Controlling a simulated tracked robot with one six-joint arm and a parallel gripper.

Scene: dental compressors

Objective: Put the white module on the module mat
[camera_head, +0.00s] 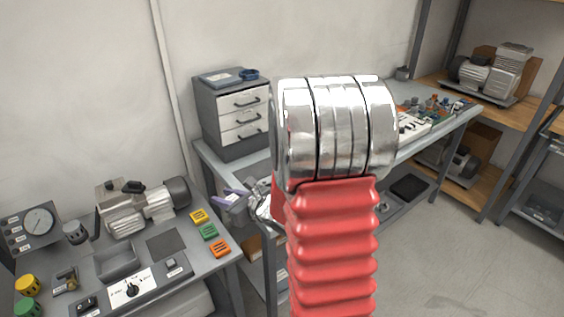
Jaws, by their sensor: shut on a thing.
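My gripper (234,198) shows at the left of my red and chrome arm, in front of the bench leg and right of the left table. Its purplish fingers point left, and the rest is largely hidden behind my arm. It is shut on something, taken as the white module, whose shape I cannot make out. A dark grey square mat (167,244), which looks like the module mat, lies bare on the left table. A yellow module (199,216), a green module (209,232) and an orange module (220,249) lie in a row to its right.
Beside the mat are a grey tray (117,262), a white knob panel (132,288) and a small grey block (172,265). A compressor (138,208) and gauge box (33,228) stand behind. A drawer cabinet (232,112) sits on the back bench.

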